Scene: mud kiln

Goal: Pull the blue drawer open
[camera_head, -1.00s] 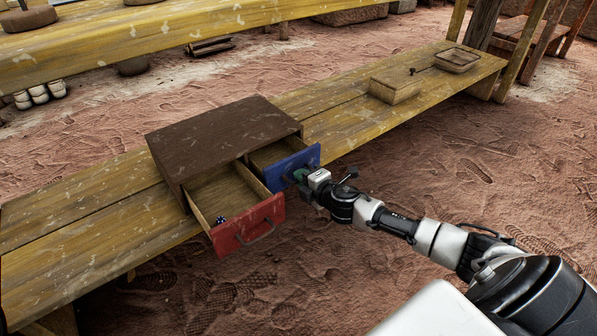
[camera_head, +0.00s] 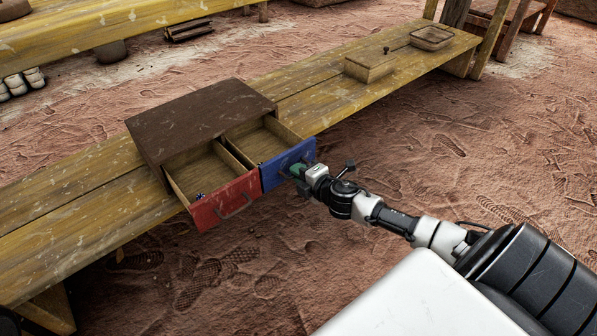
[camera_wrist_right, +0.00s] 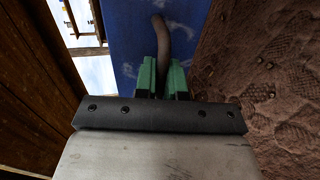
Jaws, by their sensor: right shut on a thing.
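The blue drawer (camera_head: 289,163) is the right one of two in a dark brown wooden cabinet (camera_head: 195,120), and it stands pulled well out with its inside showing. My right gripper (camera_head: 298,171) is at its front, with green fingers shut on the drawer's handle. In the right wrist view the green fingers (camera_wrist_right: 162,78) close around the curved brown handle (camera_wrist_right: 160,35) in front of the blue face (camera_wrist_right: 125,40). The gripper hides part of the handle in the head view. My left gripper is in neither view.
The red drawer (camera_head: 226,200) beside it also stands open, with a small dark object (camera_head: 200,196) inside. The cabinet rests on a yellow plank bench (camera_head: 75,190). A wooden box (camera_head: 370,69) and a tray (camera_head: 432,38) stand further along. Sandy ground in front is clear.

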